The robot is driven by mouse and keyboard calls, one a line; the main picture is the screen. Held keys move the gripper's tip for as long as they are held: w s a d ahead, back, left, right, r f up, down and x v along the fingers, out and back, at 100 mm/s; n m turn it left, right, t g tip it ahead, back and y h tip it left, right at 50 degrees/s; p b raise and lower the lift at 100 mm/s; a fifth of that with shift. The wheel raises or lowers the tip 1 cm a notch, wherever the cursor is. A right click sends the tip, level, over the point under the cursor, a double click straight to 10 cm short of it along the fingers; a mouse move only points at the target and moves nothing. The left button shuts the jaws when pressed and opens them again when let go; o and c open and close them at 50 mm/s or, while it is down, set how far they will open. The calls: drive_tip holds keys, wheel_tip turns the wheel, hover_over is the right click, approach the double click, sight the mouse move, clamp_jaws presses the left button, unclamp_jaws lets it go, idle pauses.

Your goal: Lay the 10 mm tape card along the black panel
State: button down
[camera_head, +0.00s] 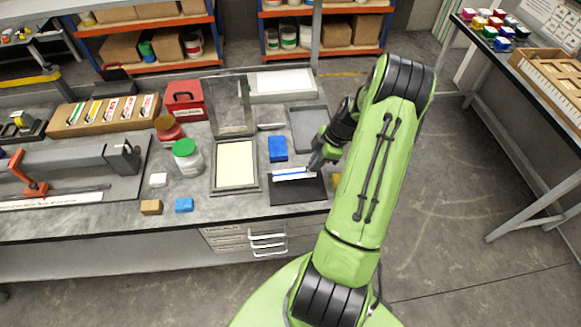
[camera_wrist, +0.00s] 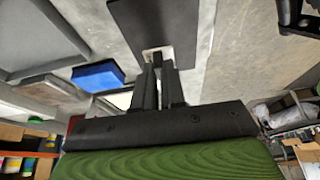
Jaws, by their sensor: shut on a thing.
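The black panel (camera_head: 297,191) lies flat near the front right edge of the grey bench. A narrow white card with a blue stripe (camera_head: 291,174), the tape card, shows over the panel's far part. My gripper (camera_head: 315,166) is shut on the card's right end. In the wrist view my fingers (camera_wrist: 160,68) are close together, with a small pale part of the card (camera_wrist: 158,54) at their tips and the black panel (camera_wrist: 150,20) beyond. I cannot tell whether the card touches the panel. The 10 mm marking cannot be read.
A wooden rack with several coloured cards (camera_head: 100,119) stands at the back left. A blue block (camera_head: 278,148) lies just behind the panel, and a framed cream sheet (camera_head: 236,166) is left of it. A grey tray (camera_head: 313,128) lies behind.

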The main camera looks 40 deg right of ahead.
drive_tip(key=shift+s+d, duration=0.1)
drive_tip(key=shift+s, duration=0.3)
drive_tip(key=shift+s+f+b, duration=0.1)
drive_tip(key=shift+f+b, duration=0.25)
drive_tip(key=shift+b, duration=0.1)
drive_tip(key=f, duration=0.1)
drive_tip(key=f+b, duration=0.2)
drive_tip(key=f, duration=0.1)
drive_tip(key=shift+w+f, duration=0.1)
drive_tip(key=shift+w, duration=0.15)
drive_tip(key=shift+s+f+b, duration=0.1)
drive_tip(key=shift+f+b, duration=0.45)
drive_tip(key=shift+b, duration=0.2)
drive_tip(key=shift+r, duration=0.5)
drive_tip(key=shift+d+r+p, duration=0.15)
drive_tip(key=shift+r+p, duration=0.15)
drive_tip(key=shift+p, duration=0.05)
drive_tip(key=shift+f+b, duration=0.75)
drive_tip(key=shift+b, duration=0.6)
